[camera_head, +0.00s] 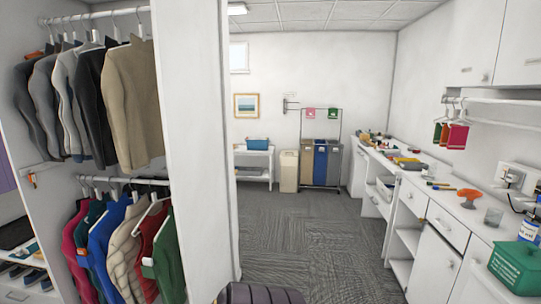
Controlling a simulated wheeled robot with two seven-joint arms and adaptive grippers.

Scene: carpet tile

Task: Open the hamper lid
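A tall beige bin (289,171), which looks like the hamper, stands upright on the floor against the far wall. Its top looks closed, but it is too small to make out the lid's edge. Neither of my grippers is in view. Nothing of mine is near the bin.
A rolling sorter with tan and blue bags (320,162) stands right of the bin, and a white table with a blue basket (258,143) stands left. A wardrobe panel (197,140) is close on the left; a cluttered counter (450,215) lines the right. Carpet (300,235) between is clear.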

